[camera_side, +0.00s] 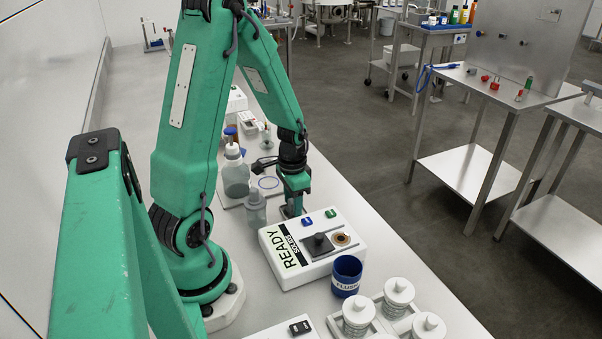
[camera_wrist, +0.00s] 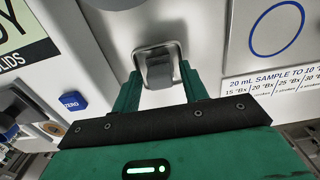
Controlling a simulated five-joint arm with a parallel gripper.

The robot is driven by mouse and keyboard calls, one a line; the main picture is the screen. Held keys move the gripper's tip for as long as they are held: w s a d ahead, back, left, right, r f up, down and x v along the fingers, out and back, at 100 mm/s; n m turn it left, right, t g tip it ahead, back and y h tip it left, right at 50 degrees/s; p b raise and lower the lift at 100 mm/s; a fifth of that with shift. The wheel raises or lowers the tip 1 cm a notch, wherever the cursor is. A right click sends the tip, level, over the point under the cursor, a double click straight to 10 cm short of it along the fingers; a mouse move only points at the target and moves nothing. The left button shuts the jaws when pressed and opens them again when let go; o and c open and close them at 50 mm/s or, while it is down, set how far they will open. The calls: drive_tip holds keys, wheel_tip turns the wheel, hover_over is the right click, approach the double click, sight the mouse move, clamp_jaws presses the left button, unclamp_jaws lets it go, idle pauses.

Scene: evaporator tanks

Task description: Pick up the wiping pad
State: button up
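In the wrist view, a small grey folded-looking piece, seemingly the wiping pad (camera_wrist: 160,69), sits on a shallow pale metallic holder with a raised rim. My gripper (camera_wrist: 160,82) has its two green fingers apart, one on each side of the pad, with narrow gaps visible; I cannot tell how deep the tips reach. In the side view, my gripper (camera_side: 291,207) points down just behind the white READY instrument (camera_side: 291,271). The pad is not distinguishable there, hidden by the gripper and the instrument.
A blue cup (camera_side: 346,276) and white ribbed pieces (camera_side: 358,314) stand in front of the instrument. Bottles, including a dropper bottle (camera_side: 255,210), stand left of my gripper. A printed sample label (camera_wrist: 270,83) and a blue ring (camera_wrist: 278,28) lie right of the pad.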

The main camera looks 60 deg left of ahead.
drive_tip(key=c, duration=0.8)
drive_tip(key=shift+r, duration=0.1)
drive_tip(key=shift+r, duration=1.95)
drive_tip(key=d+r, duration=0.7)
drive_tip(key=d, duration=0.4)
drive_tip(key=shift+d, duration=0.35)
